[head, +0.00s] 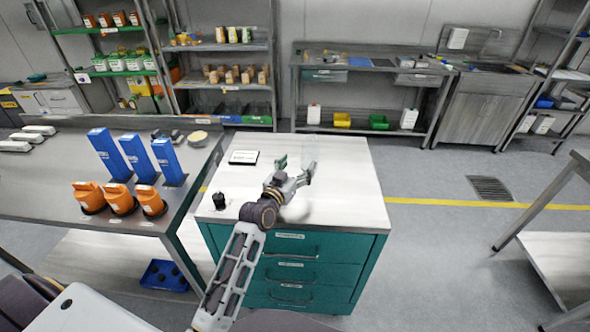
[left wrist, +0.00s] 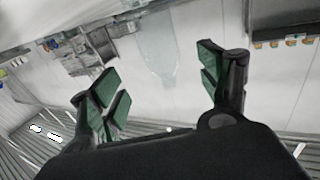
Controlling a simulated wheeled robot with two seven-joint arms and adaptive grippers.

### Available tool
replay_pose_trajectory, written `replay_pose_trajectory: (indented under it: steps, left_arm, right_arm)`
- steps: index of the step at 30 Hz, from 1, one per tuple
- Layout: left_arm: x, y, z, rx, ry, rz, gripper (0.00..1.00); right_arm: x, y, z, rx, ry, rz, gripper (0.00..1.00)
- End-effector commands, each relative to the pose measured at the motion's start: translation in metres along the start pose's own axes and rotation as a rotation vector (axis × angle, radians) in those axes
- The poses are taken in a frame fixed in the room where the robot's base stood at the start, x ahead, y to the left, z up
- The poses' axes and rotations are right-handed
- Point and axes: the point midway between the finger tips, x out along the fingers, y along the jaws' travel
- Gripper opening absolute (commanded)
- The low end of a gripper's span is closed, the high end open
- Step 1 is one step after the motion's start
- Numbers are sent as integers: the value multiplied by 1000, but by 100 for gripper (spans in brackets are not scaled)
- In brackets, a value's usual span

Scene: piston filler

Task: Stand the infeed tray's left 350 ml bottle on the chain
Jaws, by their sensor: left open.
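My left gripper (head: 294,171) is over the white top of a teal drawer cabinet (head: 350,180). Its green-padded fingers are spread wide in the left wrist view (left wrist: 165,85). A faint, clear bottle-like shape (left wrist: 158,50) shows beyond and between the fingers there, apart from the pads. A faint clear outline also shows just beyond the fingers in the head view; I cannot tell whether it stands on the top. I cannot make out the infeed tray or the chain. My right gripper is not in view.
A dark knob-like object (head: 219,201) and a small black-and-white panel (head: 243,157) sit on the cabinet top. A left bench holds blue upright holders (head: 137,157) and orange containers (head: 120,199). Shelves stand behind. The cabinet top's right side is clear.

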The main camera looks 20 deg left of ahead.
Motion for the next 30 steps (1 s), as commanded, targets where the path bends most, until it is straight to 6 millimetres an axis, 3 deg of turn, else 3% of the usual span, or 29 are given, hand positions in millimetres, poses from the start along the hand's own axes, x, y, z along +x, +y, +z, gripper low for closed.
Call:
replay_pose_trajectory:
  steps: [6, 17, 30]
  left_arm:
    - [-10, 0, 0, 1, 0, 1, 77]
    - [-12, 0, 0, 0, 1, 1, 77]
    - [-8, 0, -10, 2, 16, 1, 82]
  right_arm:
    - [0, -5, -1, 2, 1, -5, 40]
    - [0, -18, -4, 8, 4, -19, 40]
    - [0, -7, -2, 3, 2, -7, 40]
